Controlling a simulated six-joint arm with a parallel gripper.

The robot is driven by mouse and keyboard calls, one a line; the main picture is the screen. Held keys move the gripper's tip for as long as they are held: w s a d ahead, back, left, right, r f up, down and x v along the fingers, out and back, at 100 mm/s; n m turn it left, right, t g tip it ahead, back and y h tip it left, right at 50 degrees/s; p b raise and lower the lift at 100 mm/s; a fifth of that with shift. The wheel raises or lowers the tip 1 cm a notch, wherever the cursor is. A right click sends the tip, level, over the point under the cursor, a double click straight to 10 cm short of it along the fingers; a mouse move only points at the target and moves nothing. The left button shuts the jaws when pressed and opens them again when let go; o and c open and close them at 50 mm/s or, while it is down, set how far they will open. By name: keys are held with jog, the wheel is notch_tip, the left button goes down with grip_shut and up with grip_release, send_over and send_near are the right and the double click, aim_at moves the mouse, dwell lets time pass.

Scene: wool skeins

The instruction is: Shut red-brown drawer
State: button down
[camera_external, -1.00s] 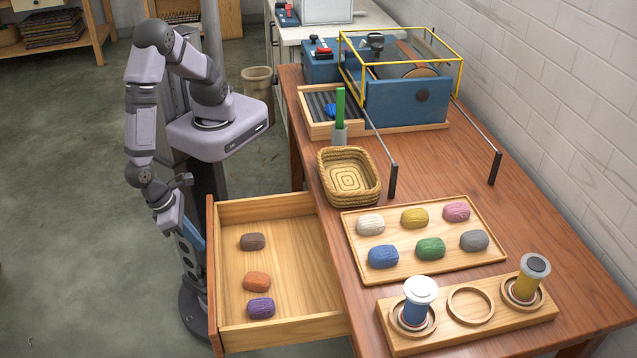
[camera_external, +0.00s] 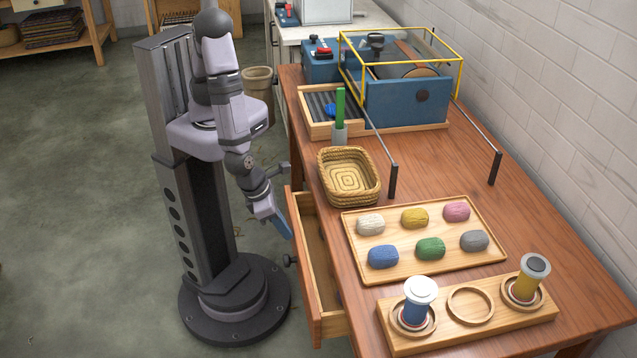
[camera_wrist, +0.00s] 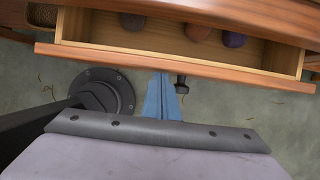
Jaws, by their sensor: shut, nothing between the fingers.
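The red-brown drawer (camera_external: 301,275) in the table's left side is partly open, only a narrow strip of its inside showing in the external view. In the wrist view, its front edge (camera_wrist: 180,66) runs across the picture, with brown, orange and purple skeins (camera_wrist: 197,26) inside at the back. A dark knob (camera_external: 290,261) sticks out from its front. My gripper (camera_external: 288,232) is shut and empty, with blue fingers pointing down at the outer side of the drawer front. In the wrist view the fingertips (camera_wrist: 161,77) are close to the front; I cannot tell whether they touch.
On the table stand a woven basket (camera_external: 348,203), a tray (camera_external: 353,228) with several skeins, and a wooden holder (camera_external: 452,334) with two spools. A blue machine with a yellow frame (camera_external: 407,95) is at the back.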

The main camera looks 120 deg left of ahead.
aim_at(302, 235)
jog(key=shift+w+a, duration=1.6)
jog(key=shift+w, duration=0.05)
jog(key=shift+d, duration=0.1)
